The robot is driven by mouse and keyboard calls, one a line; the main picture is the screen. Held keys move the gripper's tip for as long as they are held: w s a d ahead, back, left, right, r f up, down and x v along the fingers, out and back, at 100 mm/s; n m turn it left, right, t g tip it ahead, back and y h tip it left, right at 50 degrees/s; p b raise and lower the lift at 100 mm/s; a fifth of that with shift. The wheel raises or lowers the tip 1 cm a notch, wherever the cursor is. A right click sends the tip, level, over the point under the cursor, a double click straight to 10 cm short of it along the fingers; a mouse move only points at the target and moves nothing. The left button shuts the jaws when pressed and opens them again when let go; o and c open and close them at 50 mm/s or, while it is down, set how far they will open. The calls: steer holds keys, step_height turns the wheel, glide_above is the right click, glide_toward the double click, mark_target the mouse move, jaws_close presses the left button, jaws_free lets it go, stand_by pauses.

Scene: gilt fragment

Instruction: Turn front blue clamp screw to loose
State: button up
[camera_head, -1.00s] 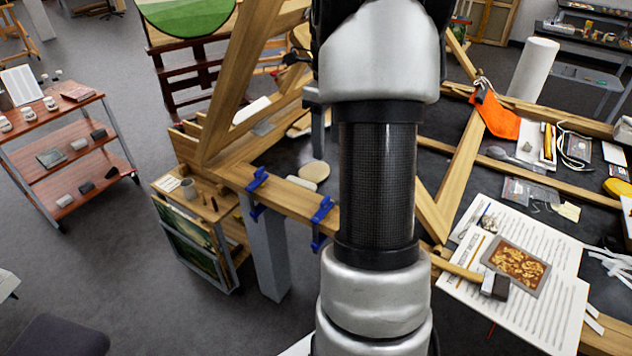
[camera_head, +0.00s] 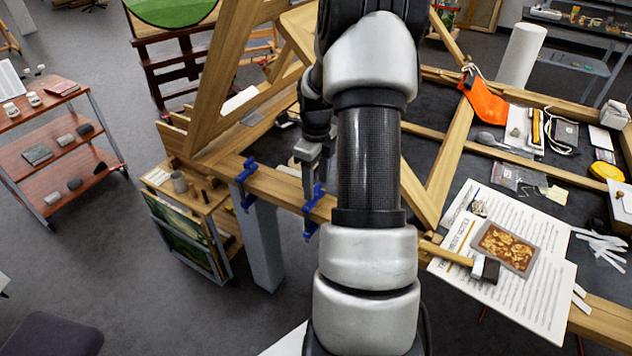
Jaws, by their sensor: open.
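Two blue clamps are fixed on the front wooden rail (camera_head: 275,187) of the frame. One blue clamp (camera_head: 246,180) is at the left. The other blue clamp (camera_head: 313,205) is nearer, just left of my arm. My gripper (camera_head: 309,181) points down right above and behind this nearer clamp. It is open, with nothing seen between its fingers. The fingers overlap the clamp's upper part in the picture, and I cannot tell whether they touch it. The clamp screws are too small to make out clearly.
A wooden cart (camera_head: 187,205) stands below the rail at left. A hammer (camera_head: 484,268) and printed sheets (camera_head: 535,295) lie right of my arm. An orange cloth (camera_head: 483,101) hangs on the frame. A red-shelved trolley (camera_head: 50,150) stands far left, with open floor between.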

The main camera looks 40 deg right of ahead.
steer(key=shift+f, duration=0.2)
steer(key=shift+c, duration=0.3)
steer(key=c, duration=1)
steer(key=shift+n, duration=0.3)
